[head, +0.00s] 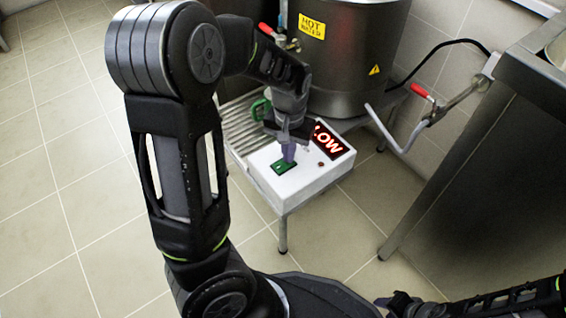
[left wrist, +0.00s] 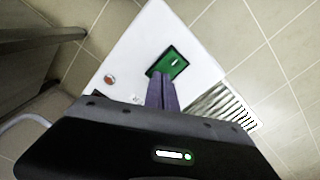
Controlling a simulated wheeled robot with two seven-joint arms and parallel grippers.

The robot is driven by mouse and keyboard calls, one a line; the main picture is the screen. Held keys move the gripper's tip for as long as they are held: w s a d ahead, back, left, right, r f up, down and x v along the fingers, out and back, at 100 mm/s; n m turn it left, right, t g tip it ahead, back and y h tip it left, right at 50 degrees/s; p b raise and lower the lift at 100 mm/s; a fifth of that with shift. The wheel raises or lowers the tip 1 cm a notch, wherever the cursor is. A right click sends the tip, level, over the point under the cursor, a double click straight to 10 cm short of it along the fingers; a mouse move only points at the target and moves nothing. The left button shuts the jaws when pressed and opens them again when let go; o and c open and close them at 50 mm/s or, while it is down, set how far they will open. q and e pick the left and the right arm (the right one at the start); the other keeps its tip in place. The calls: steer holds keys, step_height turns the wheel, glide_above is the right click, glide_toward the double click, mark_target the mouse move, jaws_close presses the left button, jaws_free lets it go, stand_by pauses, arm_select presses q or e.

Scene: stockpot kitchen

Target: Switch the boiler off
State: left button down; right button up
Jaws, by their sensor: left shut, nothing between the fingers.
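The boiler is a large metal pot (head: 355,60) with a yellow "HOT WATER" label, standing on a low metal stand. In front of it sits a white control box (head: 308,180) with a lit red "LOW" display (head: 330,141). A green switch (head: 285,167) is on top of the box; it also shows in the left wrist view (left wrist: 173,62).
A slatted drip tray (head: 232,125) with a green object (head: 258,107) lies left of the box. Red-handled taps (head: 421,91) are on the pipes. A metal counter (head: 490,140) stands at the right. The tiled floor at left is clear.

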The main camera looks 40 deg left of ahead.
arm_select(q)
steer(key=shift+f, duration=0.2)
steer(key=shift+r+p, duration=0.6)
steer(key=shift+r, duration=0.1)
step_height(320, 180, up, 4)
steer(key=p, duration=0.4)
steer(key=shift+r+p, duration=0.9)
steer(key=shift+p, duration=0.05)
steer(key=shift+s+f, duration=0.1)
